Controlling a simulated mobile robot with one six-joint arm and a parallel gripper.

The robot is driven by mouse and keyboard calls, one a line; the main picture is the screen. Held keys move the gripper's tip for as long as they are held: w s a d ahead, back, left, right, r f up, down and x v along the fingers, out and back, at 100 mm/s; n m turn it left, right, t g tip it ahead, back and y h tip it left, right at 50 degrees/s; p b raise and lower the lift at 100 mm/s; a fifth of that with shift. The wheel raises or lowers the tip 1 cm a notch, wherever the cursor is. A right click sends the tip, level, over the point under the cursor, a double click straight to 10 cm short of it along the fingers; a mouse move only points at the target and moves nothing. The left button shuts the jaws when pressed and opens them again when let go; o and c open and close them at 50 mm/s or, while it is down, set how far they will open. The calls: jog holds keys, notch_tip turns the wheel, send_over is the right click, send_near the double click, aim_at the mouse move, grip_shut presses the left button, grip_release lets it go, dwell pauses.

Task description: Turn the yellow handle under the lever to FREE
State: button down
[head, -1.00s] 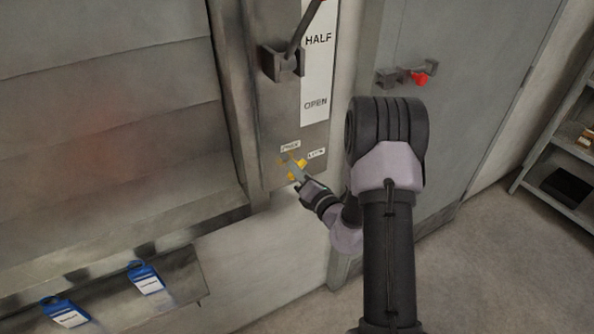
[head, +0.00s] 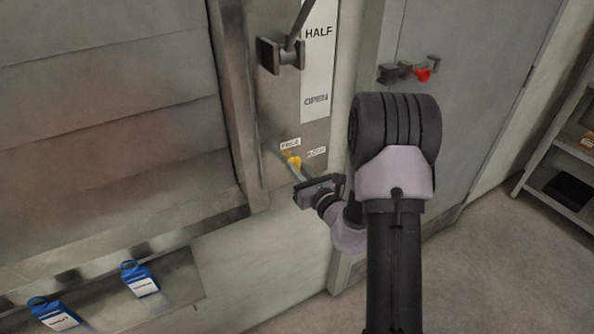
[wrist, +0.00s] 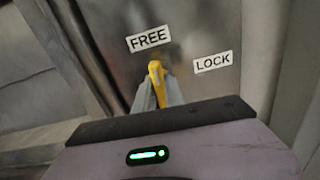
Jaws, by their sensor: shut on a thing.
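The yellow handle (head: 293,162) sits low on the grey panel, under the lever (head: 297,30). In the wrist view the yellow handle (wrist: 156,75) points up, with its tip just below and right of the FREE label (wrist: 149,38). The LOCK label (wrist: 213,62) is to its right. My gripper (wrist: 158,92) is shut on the handle, with a finger on each side of it. My gripper also shows in the head view (head: 299,172), reaching the handle from below right. The fingers hide part of the handle's lower end.
A HALF and OPEN scale (head: 318,60) runs beside the lever. A red knob (head: 423,75) is on the grey door to the right. Two blue tags (head: 139,279) hang at lower left. A shelf (head: 570,160) stands at far right. Floor is clear between.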

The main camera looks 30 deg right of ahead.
jog(key=shift+n, duration=0.4)
jog(key=c, duration=1.4)
grip_release()
jog(key=shift+c, duration=0.2)
jog(key=shift+s, duration=0.1)
jog(key=s+p, duration=0.6)
jog(key=s, duration=1.1)
jog(key=shift+s+d, duration=0.15)
jog(key=shift+d, duration=0.15)
